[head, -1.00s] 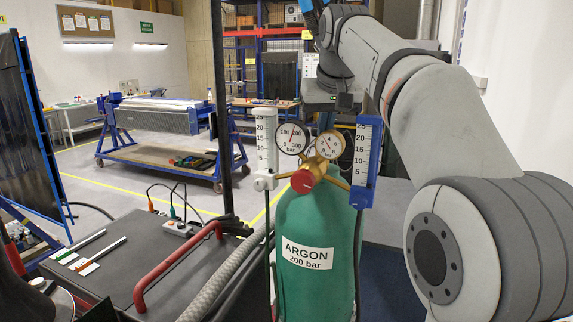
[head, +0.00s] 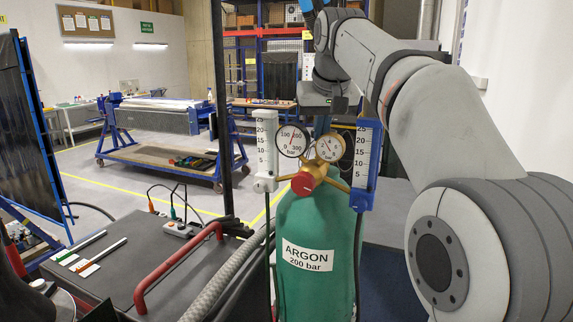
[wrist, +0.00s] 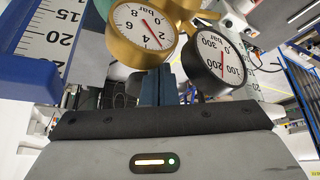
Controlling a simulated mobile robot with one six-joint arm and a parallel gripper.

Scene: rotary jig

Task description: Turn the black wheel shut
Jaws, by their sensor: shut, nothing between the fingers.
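The green argon cylinder (head: 306,225) stands upright in front, with a brass regulator, a red knob (head: 302,183) and two round gauges on top. I cannot make out a black wheel in either view; the gauges and my gripper cover the area behind the regulator. My gripper (head: 321,130) points down just behind the gauges, its blue fingers shut with nothing between them. In the wrist view the fingers (wrist: 158,86) show between the brass gauge (wrist: 142,27) and the black-rimmed gauge (wrist: 219,60). I cannot tell whether they touch anything.
A white flow tube (head: 266,150) and a blue-framed flow tube (head: 367,165) flank the gauges closely. A dark bench with a red handle (head: 178,262) stands at left. A blue trolley (head: 165,150) is farther back. Open floor lies between.

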